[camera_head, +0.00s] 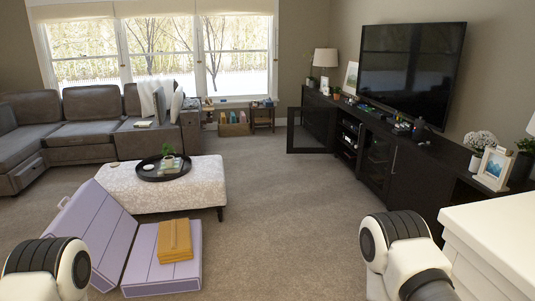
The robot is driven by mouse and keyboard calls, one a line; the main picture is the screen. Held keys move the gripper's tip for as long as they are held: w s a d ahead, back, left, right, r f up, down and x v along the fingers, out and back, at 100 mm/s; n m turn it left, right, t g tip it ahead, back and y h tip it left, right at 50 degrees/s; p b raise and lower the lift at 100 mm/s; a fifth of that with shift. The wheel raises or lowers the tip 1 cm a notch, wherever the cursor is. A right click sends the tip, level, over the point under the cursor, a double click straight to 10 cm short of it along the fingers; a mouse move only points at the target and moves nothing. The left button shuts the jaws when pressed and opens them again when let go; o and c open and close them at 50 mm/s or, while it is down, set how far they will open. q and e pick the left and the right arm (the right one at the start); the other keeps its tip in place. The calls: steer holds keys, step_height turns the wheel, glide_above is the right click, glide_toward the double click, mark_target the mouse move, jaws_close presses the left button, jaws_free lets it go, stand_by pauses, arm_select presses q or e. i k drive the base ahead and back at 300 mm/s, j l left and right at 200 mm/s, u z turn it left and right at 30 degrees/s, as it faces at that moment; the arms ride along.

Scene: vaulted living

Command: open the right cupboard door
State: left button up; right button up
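A long dark media cabinet (440,150) runs along the right wall, under the television. At its far end a dark framed door (308,132) stands swung open into the room. Nearer to me, a glass-fronted door (375,157) looks closed, with a long pale vertical handle (393,159) near its right edge. A plain dark front (412,182) lies to the right of that handle and looks flush with the cabinet. Only parts of my arms show at the bottom left and bottom right; both grippers are out of view.
A patterned ottoman (200,185) bears a black tray (148,175). A white surface (495,235) stands close at right. Carpet (290,215) before the cabinet is clear.

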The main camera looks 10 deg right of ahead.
mark_target(419, 185)
steer(key=i+z, duration=0.25)
steer(key=i, duration=0.25)
steer(key=i+z, duration=0.25)
steer(key=i, duration=0.3)
steer(key=i+j+z, duration=0.1)
steer(key=i+z, duration=0.15)
steer(key=i, duration=0.25)
steer(key=i+j+z, duration=0.25)
steer(key=i, duration=0.25)
steer(key=i+j+z, duration=0.25)
steer(key=i, duration=0.25)
steer(key=i+j+z, duration=0.1)
steer(key=i+z, duration=0.15)
steer(key=i, duration=0.15)
steer(key=i+j+z, duration=0.25)
steer(key=i, duration=0.15)
steer(key=i+j+z, duration=0.25)
steer(key=i, duration=0.15)
steer(key=i+j+z, duration=0.1)
steer(key=i+j, duration=0.15)
steer(key=i, duration=0.2)
steer(key=i+j, duration=0.25)
steer(key=i, duration=0.2)
steer(key=i+j+z, duration=0.15)
steer(key=i, duration=0.25)
steer(key=j, duration=0.15)
